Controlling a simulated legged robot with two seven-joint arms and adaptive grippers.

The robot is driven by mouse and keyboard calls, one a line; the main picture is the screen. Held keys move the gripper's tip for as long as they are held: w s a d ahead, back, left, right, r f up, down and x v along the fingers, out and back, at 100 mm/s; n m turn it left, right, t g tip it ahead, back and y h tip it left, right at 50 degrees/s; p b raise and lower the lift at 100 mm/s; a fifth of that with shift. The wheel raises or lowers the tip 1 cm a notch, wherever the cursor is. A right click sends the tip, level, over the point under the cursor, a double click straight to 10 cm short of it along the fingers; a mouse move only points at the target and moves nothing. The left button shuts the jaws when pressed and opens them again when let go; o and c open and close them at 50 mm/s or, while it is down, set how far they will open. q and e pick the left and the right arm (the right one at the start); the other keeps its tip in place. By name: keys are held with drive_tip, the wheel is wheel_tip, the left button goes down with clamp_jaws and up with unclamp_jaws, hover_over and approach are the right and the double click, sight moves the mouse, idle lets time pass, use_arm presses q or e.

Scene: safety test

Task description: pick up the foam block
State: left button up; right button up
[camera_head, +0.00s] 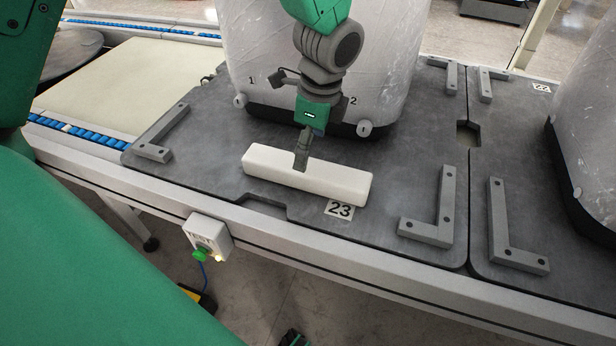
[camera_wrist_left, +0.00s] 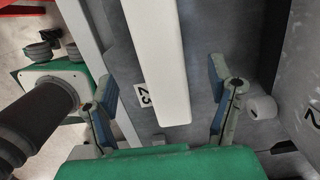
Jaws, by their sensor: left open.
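The foam block (camera_head: 340,184) is a long white bar lying on the grey plate (camera_head: 400,170), beside the label 23. My left gripper (camera_head: 302,155) is over the middle of the block, pointing down. In the left wrist view, the block (camera_wrist_left: 160,60) runs between the two spread fingers (camera_wrist_left: 162,88) of the open gripper, with a gap on each side. Whether the fingertips reach down beside the block is hard to tell. My right gripper is not in view.
A large wrapped white container (camera_head: 400,75) stands close behind the block. Grey corner brackets (camera_head: 435,210) are fixed on the plate. A switch box with a green button (camera_head: 207,236) hangs on the front edge.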

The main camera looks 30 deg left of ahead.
sight(306, 174)
use_arm(q)
drive_tip(key=shift+a+f, duration=0.2)
drive_tip(key=shift+f, duration=0.8)
drive_tip(key=shift+a+f+b, duration=0.15)
drive_tip(key=shift+f+b, duration=0.3)
drive_tip(key=shift+b, duration=0.05)
wheel_tip(306, 174, down, 4)
drive_tip(key=b, duration=0.2)
drive_tip(key=shift+s+a+f+b, duration=0.1)
drive_tip(key=shift+a+f+b, duration=0.05)
drive_tip(key=shift+f+b, duration=0.15)
drive_tip(key=shift+r, duration=0.15)
drive_tip(key=c, duration=1)
